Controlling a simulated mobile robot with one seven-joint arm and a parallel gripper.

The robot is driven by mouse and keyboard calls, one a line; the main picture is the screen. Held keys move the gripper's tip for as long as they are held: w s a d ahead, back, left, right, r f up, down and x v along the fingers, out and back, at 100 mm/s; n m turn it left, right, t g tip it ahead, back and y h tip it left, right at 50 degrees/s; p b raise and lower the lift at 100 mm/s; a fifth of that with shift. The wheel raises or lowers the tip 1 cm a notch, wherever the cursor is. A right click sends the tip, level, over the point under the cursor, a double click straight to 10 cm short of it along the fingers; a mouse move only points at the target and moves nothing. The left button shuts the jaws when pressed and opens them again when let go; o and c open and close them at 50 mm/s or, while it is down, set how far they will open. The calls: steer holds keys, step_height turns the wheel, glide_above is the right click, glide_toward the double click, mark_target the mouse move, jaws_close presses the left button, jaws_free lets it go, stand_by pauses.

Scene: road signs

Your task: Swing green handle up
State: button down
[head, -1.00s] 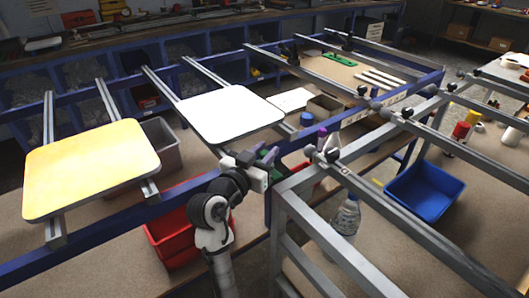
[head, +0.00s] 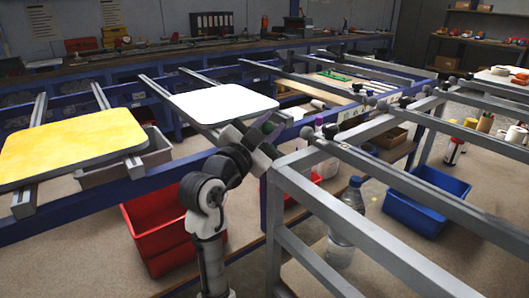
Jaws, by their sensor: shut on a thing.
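My gripper (head: 266,131) is in the middle of the head view, just below the right corner of a white sign plate (head: 222,103). It is shut on a small green handle (head: 273,138), of which only a little shows at the jaws.
A grey metal frame (head: 290,182) stands close at the right of my gripper. A yellow sign plate (head: 75,145) lies on rails at the left. A red bin (head: 150,235), a blue bin (head: 425,205) and a clear bottle (head: 345,225) stand below.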

steer(key=m+b, duration=0.2)
steer(key=s+d+m+h+b, duration=0.1)
steer(key=m+b, duration=0.1)
steer(key=b, duration=0.1)
steer(key=s+f+m+h+b, duration=0.1)
steer(key=m+b, duration=0.1)
steer(key=b, duration=0.1)
steer(key=shift+s+d, duration=0.1)
steer(key=shift+d, duration=0.15)
steer(key=m+h+b, duration=0.1)
steer(key=m+b, duration=0.1)
steer(key=s+d+m+g+h+b, duration=0.1)
steer(key=m+b, duration=0.1)
steer(key=b, duration=0.1)
steer(key=shift+s+r+g, duration=0.1)
steer(key=shift+s+g, duration=0.05)
steer(key=shift+g, duration=0.15)
steer(key=shift+m, duration=0.3)
steer(key=c, duration=1.2)
jaws_free()
steer(key=shift+c, duration=0.2)
steer(key=v, duration=1.3)
steer(key=shift+s+a+f, duration=0.2)
steer(key=shift+a+f, duration=0.05)
steer(key=shift+a, duration=0.05)
